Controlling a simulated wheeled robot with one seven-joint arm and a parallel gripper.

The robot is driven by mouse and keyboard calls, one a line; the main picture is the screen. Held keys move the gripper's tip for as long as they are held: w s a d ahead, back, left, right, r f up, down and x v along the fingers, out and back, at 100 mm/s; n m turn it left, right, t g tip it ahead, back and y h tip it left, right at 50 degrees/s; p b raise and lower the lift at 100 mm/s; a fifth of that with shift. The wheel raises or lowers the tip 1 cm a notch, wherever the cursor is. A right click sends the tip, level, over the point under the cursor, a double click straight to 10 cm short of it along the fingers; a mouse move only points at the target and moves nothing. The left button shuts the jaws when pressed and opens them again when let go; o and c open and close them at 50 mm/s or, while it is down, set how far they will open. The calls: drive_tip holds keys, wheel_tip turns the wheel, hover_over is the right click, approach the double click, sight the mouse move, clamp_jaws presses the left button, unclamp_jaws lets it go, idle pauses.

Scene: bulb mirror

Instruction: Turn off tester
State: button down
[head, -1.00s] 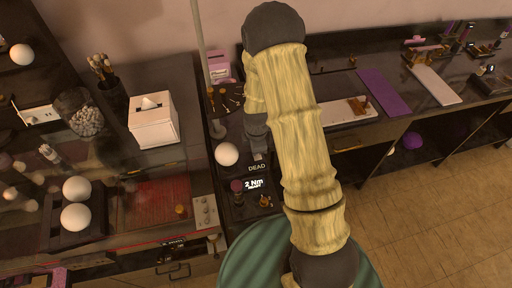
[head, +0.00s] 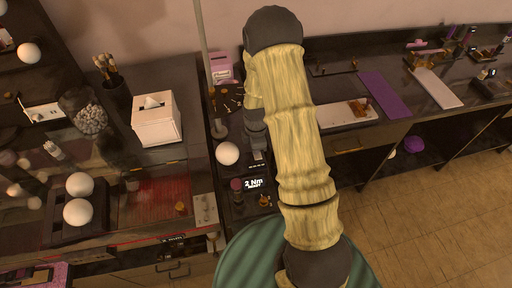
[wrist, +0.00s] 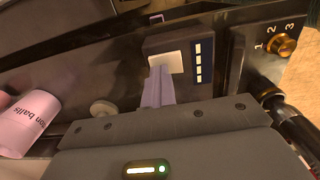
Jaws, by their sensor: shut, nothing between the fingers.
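The tester (head: 238,212) is a dark panel on the counter, left of my arm. A white ball-shaped bulb (head: 227,153) sits on it. Its small display (head: 257,166) shows dashes, also seen as a row of bars on the display (wrist: 197,62) in the wrist view. Beside that display is a pale square button (wrist: 165,62). My gripper (wrist: 158,88) is shut and empty, with its fingertips at the button's lower edge; I cannot tell whether they press it. In the head view my gripper (head: 257,142) is partly hidden by my arm.
A brass knob (wrist: 284,45) marked 1, 2, 3 is at the right in the wrist view. A pink labelled container (wrist: 30,122) is at left.

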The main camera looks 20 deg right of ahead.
sight(257, 156)
drive_tip(key=shift+s+f, duration=0.15)
drive_tip(key=shift+s, duration=0.4)
drive_tip(key=shift+s+f, duration=0.15)
drive_tip(key=shift+s, duration=0.35)
drive_tip(key=shift+w+r+p, duration=0.15)
drive_tip(key=shift+r+p, duration=0.35)
drive_tip(key=shift+r, duration=0.05)
wheel_tip(257, 156, up, 4)
drive_tip(key=shift+w+f+p, duration=0.1)
drive_tip(key=shift+f+p, duration=0.05)
drive_tip(key=shift+p, duration=1.1)
drive_tip(key=shift+w+r+b, duration=0.1)
drive_tip(key=shift+r+b, duration=0.1)
drive_tip(key=shift+b, duration=0.15)
wheel_tip(257, 156, up, 9)
drive_tip(key=b, duration=0.2)
drive_tip(key=shift+s+r, duration=0.2)
